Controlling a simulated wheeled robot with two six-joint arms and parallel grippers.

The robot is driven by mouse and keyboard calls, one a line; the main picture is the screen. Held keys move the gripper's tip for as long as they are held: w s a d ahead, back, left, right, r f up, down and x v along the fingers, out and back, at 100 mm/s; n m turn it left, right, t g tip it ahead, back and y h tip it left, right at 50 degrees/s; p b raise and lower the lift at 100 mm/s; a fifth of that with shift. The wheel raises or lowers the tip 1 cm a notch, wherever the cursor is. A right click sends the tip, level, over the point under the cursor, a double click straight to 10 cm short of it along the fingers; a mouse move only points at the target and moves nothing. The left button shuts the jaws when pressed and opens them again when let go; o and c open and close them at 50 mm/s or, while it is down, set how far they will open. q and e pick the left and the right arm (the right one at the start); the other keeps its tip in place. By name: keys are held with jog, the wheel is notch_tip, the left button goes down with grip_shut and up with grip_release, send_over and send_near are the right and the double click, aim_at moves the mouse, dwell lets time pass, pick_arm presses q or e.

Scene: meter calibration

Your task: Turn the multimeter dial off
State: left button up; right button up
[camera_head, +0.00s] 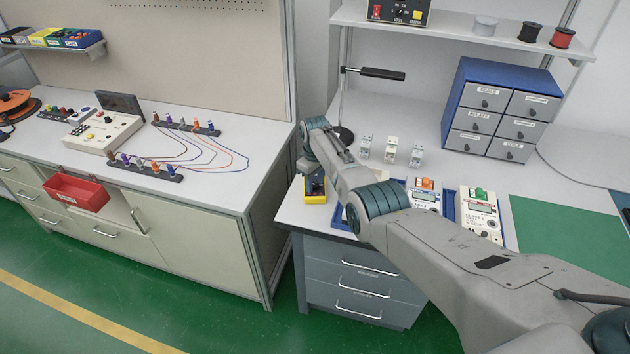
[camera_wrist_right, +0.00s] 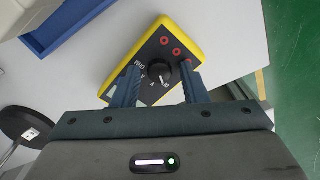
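The yellow and black multimeter (camera_head: 316,197) lies at the front left corner of the right-hand bench, partly hidden by my right arm. In the right wrist view the multimeter (camera_wrist_right: 140,62) shows its round black dial (camera_wrist_right: 159,71), with a pale pointer line and markings around it, and several red sockets. My right gripper (camera_wrist_right: 161,80) is over the multimeter with its fingers apart, one on each side of the dial. I cannot tell whether the fingers touch the dial. In the head view my right gripper (camera_head: 315,186) is mostly hidden by its own wrist. My left gripper is not in view.
A blue tray (camera_head: 341,217) lies right of the multimeter, with meters (camera_head: 424,196) (camera_head: 480,212) farther right. A lamp (camera_head: 345,133) stands behind. Small white modules (camera_head: 391,150) and a blue drawer cabinet (camera_head: 504,108) stand at the back. The bench edge is close to the multimeter.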

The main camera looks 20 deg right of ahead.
aim_at(315, 185)
jog(key=shift+o, duration=0.2)
jog(key=shift+r, duration=0.1)
jog(key=shift+r, duration=0.25)
notch_tip(315, 185, up, 10)
jog(key=b, duration=0.1)
dwell(0.5)
